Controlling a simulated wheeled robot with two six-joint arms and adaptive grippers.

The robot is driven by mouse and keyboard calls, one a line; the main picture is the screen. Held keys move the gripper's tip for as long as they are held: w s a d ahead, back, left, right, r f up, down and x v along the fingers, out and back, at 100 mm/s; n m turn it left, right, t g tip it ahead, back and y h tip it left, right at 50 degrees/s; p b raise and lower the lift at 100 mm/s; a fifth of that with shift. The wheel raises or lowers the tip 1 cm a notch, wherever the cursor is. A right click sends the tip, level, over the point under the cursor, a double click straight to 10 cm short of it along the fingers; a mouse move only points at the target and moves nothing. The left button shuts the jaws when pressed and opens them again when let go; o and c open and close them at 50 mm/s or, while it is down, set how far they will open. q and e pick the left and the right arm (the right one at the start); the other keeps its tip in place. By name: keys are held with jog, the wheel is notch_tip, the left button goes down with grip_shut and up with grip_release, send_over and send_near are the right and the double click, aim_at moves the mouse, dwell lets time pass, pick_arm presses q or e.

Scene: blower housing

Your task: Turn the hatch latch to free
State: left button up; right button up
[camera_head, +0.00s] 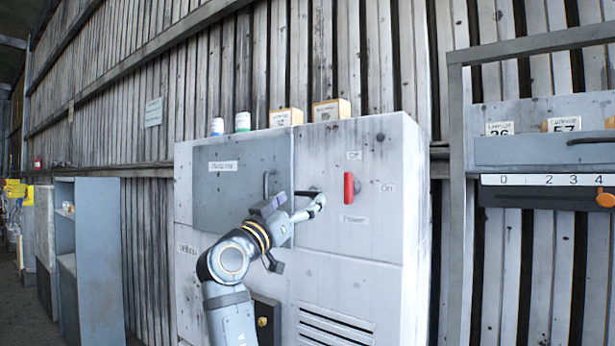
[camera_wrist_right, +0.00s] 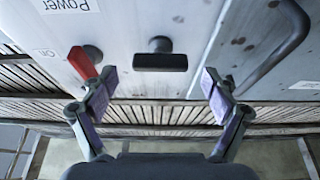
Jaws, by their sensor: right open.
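The hatch (camera_head: 225,165) is a dark grey panel at the upper left of a pale grey cabinet, and it looks shut. The hatch latch is a dark bar-shaped knob (camera_wrist_right: 160,60) just beside the hatch. In the wrist view its bar lies across the picture. In the head view my gripper partly covers the latch (camera_head: 306,193). My right gripper (camera_wrist_right: 158,78) is open and empty, with its fingers apart on either side of the latch; I see no contact. In the head view the right gripper (camera_head: 296,232) is in front of the cabinet. My left gripper is out of view.
A red power lever (camera_head: 349,190) is close to the right of the latch; it also shows near a finger in the wrist view (camera_wrist_right: 83,64). The hatch's curved handle (camera_head: 267,184) is on the other side. Small boxes (camera_head: 331,110) stand on the cabinet (camera_head: 350,250).

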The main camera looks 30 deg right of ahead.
aim_at(306, 193)
jog(key=p+x, duration=0.1)
jog(key=x, duration=0.2)
jog(key=shift+r+p, duration=0.2)
jog(key=shift+p, duration=0.15)
jog(key=shift+w+d, duration=0.25)
jog(key=shift+d, duration=0.15)
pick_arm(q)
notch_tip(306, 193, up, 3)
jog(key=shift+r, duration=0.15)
pick_arm(e)
jog(key=shift+f, duration=0.1)
jog(key=shift+c, duration=0.3)
